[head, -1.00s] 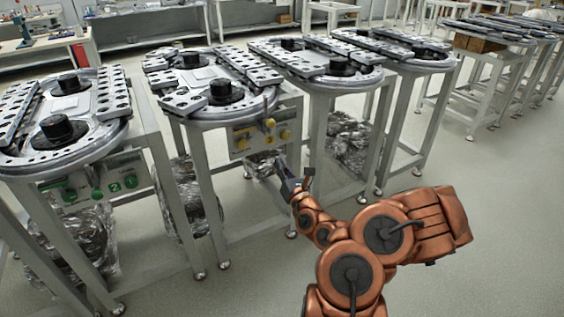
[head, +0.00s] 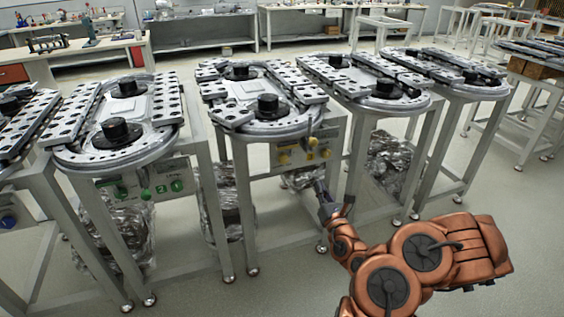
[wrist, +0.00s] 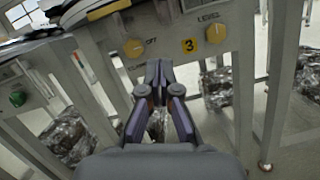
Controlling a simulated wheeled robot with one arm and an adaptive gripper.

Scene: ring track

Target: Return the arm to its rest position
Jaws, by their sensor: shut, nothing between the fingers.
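My gripper (head: 336,211) is at the end of my copper-coloured arm, in front of the station with yellow controls. In the wrist view my gripper (wrist: 158,82) has its fingers together, with nothing between them. The control panel (head: 305,153) of that station is just above and beyond it; the wrist view shows the panel (wrist: 168,38) with two yellow knobs and a yellow label "3". I cannot tell from the pictures the exact gap between fingertips and panel, but no touch shows.
Ring-track tables stand in a row: one with green controls (head: 113,148) at left, the yellow-control one (head: 262,125), and others (head: 374,98) to the right. Wrapped bundles (head: 389,160) sit under them. Grey floor (head: 250,295) in front is clear. Workbenches (head: 205,45) line the back.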

